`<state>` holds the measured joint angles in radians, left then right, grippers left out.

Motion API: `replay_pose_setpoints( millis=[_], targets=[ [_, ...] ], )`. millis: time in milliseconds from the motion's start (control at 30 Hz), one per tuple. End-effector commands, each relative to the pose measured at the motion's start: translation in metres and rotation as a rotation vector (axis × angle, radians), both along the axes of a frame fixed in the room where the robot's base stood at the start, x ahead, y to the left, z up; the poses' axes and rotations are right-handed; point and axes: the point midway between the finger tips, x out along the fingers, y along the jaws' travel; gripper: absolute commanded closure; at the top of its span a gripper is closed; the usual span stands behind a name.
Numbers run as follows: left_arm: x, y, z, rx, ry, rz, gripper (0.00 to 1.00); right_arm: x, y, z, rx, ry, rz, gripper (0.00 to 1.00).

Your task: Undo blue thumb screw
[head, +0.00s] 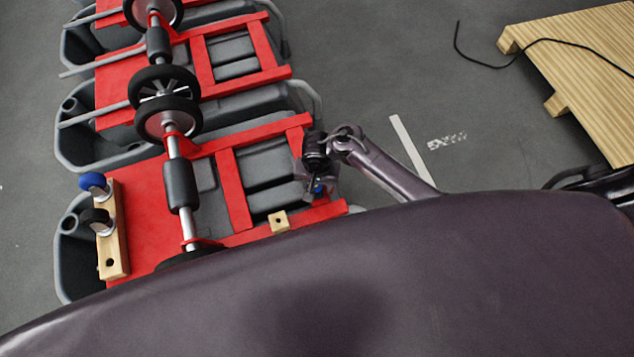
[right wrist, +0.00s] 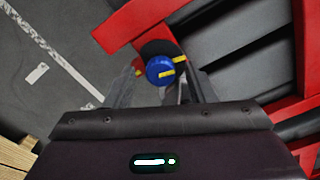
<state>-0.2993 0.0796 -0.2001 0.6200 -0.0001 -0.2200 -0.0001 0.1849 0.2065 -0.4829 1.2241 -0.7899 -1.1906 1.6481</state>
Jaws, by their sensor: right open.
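The blue thumb screw (right wrist: 160,70), with a yellow mark on its top, sits on a dark round base at the end of a red frame bar. In the head view only a bit of blue shows (head: 318,189), mostly hidden by my right gripper (head: 316,183). In the right wrist view my right gripper (right wrist: 161,82) is open, with one finger on each side of the blue screw. Whether the fingers touch it I cannot tell. My left gripper is not in view.
A wooden block (head: 118,238) with a blue-topped knob (head: 92,181) and a black knob stands at the left. A small wooden block (head: 279,221) lies on the red frame (head: 233,190). Grey tanks lie beneath. A wooden pallet (head: 585,60) and a black cable are at upper right.

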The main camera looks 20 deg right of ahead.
Motion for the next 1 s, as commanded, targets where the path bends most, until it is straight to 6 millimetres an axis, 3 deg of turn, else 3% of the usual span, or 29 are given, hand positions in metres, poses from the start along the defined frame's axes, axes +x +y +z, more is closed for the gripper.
replay_pose_setpoints(
  millis=[200, 567, 1000],
  targets=[
    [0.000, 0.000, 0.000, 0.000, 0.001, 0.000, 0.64, 0.000, 0.000, 0.000, 0.000, -0.001, 0.000, 0.50],
    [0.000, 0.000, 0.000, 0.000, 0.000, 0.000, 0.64, 0.000, 0.000, 0.000, 0.000, 0.000, 0.000, 0.95],
    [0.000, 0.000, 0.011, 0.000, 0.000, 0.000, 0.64, 0.000, 0.000, 0.003, -0.002, 0.001, 0.113, 0.95]
  ],
)
